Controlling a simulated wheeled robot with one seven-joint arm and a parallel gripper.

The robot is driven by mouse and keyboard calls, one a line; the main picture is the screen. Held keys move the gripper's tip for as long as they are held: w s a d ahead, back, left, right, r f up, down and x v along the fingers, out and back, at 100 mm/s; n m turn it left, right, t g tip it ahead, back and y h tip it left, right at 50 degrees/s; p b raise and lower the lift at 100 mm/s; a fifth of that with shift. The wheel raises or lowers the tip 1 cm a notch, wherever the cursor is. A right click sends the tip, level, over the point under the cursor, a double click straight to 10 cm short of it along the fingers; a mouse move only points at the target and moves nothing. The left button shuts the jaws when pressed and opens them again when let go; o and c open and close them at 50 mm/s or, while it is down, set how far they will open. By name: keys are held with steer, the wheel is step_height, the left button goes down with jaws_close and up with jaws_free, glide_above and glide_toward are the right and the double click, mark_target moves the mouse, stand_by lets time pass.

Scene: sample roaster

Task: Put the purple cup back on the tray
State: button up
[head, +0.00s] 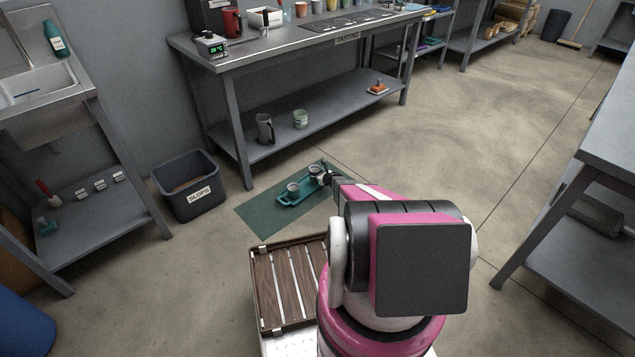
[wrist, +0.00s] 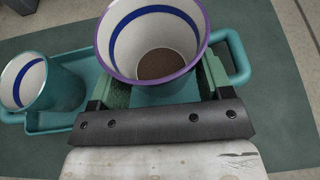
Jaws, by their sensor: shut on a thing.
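The purple cup (wrist: 190,62) has a purple rim, a white inside with a blue band, and dark brown contents. It is upright between the fingers of my gripper (wrist: 163,84), which is shut on it. In the head view, my gripper (head: 323,177) and the held cup (head: 315,170) are at the far right end of the teal tray (head: 284,202). In the wrist view, the cup is over the tray (wrist: 72,120) near its right handle. I cannot tell whether its base touches the tray; the base is hidden. A teal cup (wrist: 62,88) stands on the tray's left part.
The tray lies on a green mat (head: 258,214) on the floor. A slops bin (head: 195,200) is left of the mat, and a slatted wooden crate (head: 285,285) is in front. The tasting table's lower shelf (head: 345,110) is behind. Open floor lies to the right.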

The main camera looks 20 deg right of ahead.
steer(key=shift+f, duration=1.95)
steer(key=shift+f, duration=0.2)
steer(key=o, duration=1.1)
